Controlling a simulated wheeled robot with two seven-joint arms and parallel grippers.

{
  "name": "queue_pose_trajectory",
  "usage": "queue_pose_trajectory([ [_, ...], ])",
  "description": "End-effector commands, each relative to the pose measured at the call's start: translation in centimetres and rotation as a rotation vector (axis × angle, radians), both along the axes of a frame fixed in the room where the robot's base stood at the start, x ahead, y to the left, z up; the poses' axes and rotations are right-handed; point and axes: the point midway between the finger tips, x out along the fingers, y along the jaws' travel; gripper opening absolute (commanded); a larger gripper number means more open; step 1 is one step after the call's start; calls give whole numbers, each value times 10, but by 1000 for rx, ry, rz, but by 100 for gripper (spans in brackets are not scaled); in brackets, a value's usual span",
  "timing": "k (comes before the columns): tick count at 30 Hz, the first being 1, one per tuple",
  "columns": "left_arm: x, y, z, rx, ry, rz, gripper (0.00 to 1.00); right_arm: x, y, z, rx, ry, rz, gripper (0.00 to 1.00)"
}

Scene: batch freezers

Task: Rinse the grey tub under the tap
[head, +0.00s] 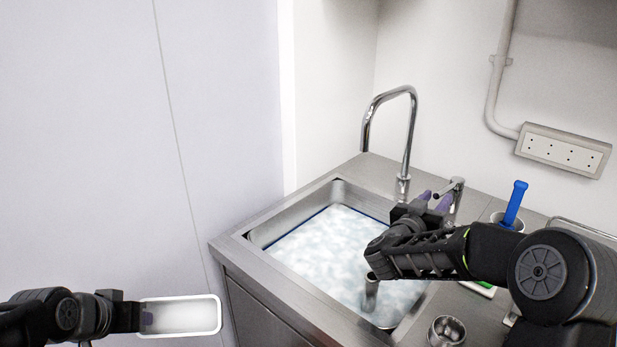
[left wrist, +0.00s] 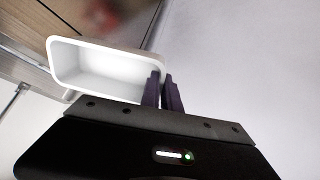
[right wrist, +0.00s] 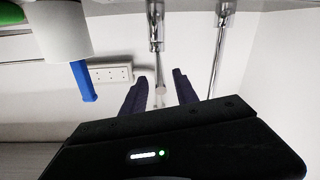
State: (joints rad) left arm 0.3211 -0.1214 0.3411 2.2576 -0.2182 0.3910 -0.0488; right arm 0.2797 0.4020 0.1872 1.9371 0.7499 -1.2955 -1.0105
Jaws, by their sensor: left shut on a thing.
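The tub (head: 180,316), pale grey to white with a rounded rim, is at the bottom left of the head view. My left gripper (left wrist: 163,88) is shut on its wall and holds it in the air, left of the sink and apart from it. The tall curved tap (head: 410,135) stands behind the sink (head: 240,240). Its lever (head: 456,188) is right of the spout. My right gripper (head: 435,199) is open close to the lever; in the right wrist view a tap part shows between its fingers (right wrist: 160,88). I cannot tell whether they touch.
The sink basin holds a pale, mottled white-blue surface. A metal cup (head: 447,331) stands on the counter at its front right. A blue-handled tool (head: 514,203) stands in a container behind my right arm. A socket strip (head: 563,150) is on the wall. A pale panel (head: 90,130) fills the left.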

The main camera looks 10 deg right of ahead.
Motion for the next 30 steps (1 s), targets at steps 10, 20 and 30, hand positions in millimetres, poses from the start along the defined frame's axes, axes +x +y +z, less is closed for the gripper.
queue_pose_trajectory([
  [10, 0, 0, 6, 0, -1, 0, 0, 23, -31, 0, 1, 0, -1, 36],
  [20, 0, 0, 6, 0, -1, 0, 0, 24, -32, 0, 0, 0, 0, 31],
  [30, 0, 0, 6, 0, -1, 0, 0, 24, -32, 0, 0, 0, 0, 3],
])
